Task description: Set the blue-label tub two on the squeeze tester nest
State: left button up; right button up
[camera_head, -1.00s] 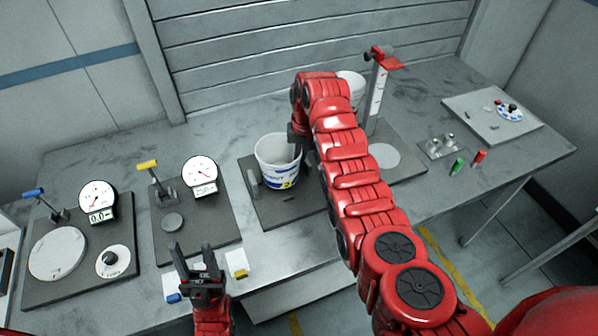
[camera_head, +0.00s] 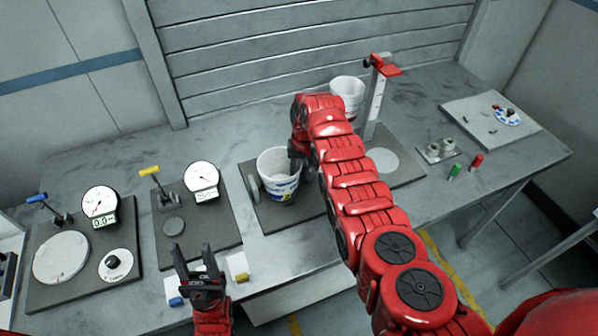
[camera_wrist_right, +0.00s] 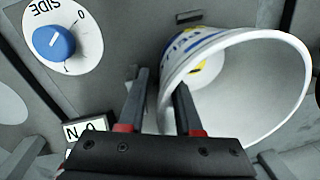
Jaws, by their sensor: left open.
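The blue-label tub (camera_head: 275,166) is white, with blue and yellow print. It stands upright on or just above a dark plate (camera_head: 266,218), beside an upright grey disc (camera_head: 254,188); this looks like the squeeze tester. Its base contact and nest are hidden. My right gripper (camera_head: 297,150) is at the tub's far right rim, partly hidden by my arm. In the right wrist view its fingers (camera_wrist_right: 160,85) straddle the tub wall (camera_wrist_right: 240,85), one outside, one inside; whether they grip is unclear. My left gripper (camera_head: 193,250) is open and empty near the front edge.
Another white tub (camera_head: 347,92) stands behind my right arm, near a red-topped post (camera_head: 377,90). Gauge stations (camera_head: 75,235) and (camera_head: 203,180) stand left. A blue knob (camera_wrist_right: 53,42) marked SIDE shows in the wrist view. A tray (camera_head: 480,125) lies far right.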

jog(key=shift+r, duration=0.25)
notch_tip(320, 180, up, 12)
jog(key=d, duration=0.1)
dwell(0.4)
jog(key=shift+d+f, duration=0.1)
jog(key=shift+f, duration=0.05)
